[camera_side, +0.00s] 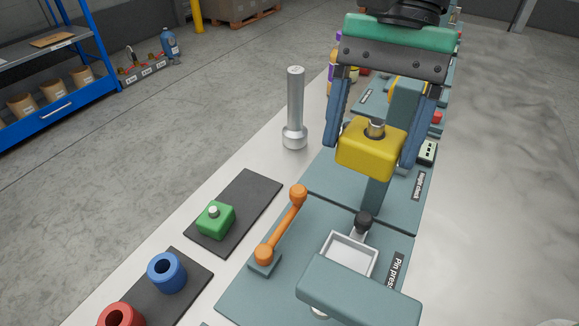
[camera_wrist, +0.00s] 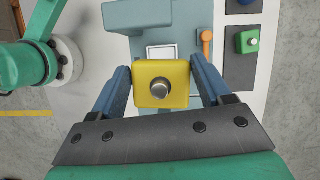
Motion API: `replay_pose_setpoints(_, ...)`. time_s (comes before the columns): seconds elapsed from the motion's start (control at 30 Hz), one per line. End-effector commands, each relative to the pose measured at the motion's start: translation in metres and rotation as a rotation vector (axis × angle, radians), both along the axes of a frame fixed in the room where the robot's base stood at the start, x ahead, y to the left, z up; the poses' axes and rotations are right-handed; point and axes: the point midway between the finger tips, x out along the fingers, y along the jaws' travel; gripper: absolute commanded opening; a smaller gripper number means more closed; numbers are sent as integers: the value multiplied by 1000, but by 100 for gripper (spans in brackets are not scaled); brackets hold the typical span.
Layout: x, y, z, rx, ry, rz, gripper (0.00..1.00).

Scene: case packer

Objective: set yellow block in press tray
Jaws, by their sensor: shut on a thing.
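The yellow block (camera_side: 368,150) has a metal pin on its top and is held between the two blue fingers of my gripper (camera_side: 374,137). It hangs level, above and behind the pin press in the side view. In the wrist view the yellow block (camera_wrist: 162,84) sits between the fingertips of my gripper (camera_wrist: 163,86). The press tray (camera_side: 350,254) is a pale square tray on the pin press base, and it looks empty. Part of it is hidden by the press head (camera_side: 358,292). The tray also shows beyond the block in the wrist view (camera_wrist: 161,52).
An orange lever (camera_side: 281,226) stands left of the tray, and a black knob (camera_side: 363,221) behind it. A green block (camera_side: 215,218) lies on a dark mat. Blue (camera_side: 167,272) and red (camera_side: 121,315) rings are nearer. A metal post (camera_side: 295,108) stands at the table's left.

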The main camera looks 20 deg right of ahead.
Motion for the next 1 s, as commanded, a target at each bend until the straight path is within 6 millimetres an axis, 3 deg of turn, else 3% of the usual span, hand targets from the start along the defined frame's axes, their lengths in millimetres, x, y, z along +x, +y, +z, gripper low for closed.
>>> replay_pose_setpoints(0.17,-9,-5,-8,1,-1,64,15)
replay_pose_setpoints(0.7,-9,-4,-130,1,-2,62,15)
replay_pose_setpoints(0.83,-9,-4,-151,1,-2,62,15)
replay_pose_setpoints(1.0,-9,-4,-163,1,-2,61,15)
